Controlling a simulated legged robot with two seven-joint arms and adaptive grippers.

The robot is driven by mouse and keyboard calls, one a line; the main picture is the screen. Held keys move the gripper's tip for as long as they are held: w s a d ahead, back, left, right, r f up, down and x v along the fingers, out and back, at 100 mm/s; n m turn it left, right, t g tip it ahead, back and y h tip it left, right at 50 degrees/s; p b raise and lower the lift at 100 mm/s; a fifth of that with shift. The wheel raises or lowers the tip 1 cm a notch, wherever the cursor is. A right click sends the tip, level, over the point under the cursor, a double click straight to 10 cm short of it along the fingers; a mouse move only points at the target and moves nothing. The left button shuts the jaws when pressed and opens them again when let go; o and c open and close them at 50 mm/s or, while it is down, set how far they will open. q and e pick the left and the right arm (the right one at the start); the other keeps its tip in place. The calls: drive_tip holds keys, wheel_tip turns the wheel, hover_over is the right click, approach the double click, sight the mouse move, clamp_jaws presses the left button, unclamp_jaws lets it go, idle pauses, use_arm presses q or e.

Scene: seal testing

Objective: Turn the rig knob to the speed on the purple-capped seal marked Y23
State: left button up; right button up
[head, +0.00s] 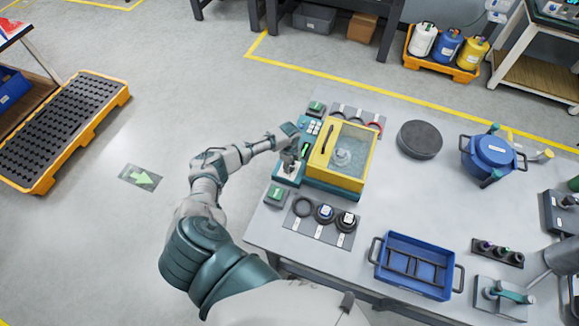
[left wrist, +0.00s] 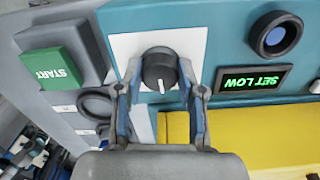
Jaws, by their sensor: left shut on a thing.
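The test rig has a teal base and a yellow-framed clear cover (head: 343,152) on the table. Its black knob (left wrist: 159,70) with a white pointer line sits on a white plate in the left wrist view. My left gripper (left wrist: 160,84) is shut on the knob, one finger on each side; in the head view the gripper (head: 290,160) is at the rig's left end. The lit green display (left wrist: 252,79) reads SET LOW, upside down in this view. A purple-topped piece (head: 486,246) stands in a dark rack; its marking is too small to read. My right gripper is not visible.
A green START button (left wrist: 50,68) is close beside the knob plate. Seals lie on a grey mat (head: 312,228) in front of the rig. A blue tray (head: 414,289), a dark round disc (head: 420,139) and a blue pot (head: 490,155) stand to the right.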

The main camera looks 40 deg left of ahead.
use_arm(q)
drive_tip(key=m+b, duration=0.1)
drive_tip(key=m, duration=0.3)
drive_tip(key=shift+a+f, duration=0.1)
drive_tip(key=shift+f, duration=0.05)
drive_tip(key=m, duration=0.2)
drive_tip(key=shift+m, duration=0.3)
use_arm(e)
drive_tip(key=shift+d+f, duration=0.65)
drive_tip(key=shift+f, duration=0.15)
use_arm(q)
drive_tip(key=o, duration=1.5)
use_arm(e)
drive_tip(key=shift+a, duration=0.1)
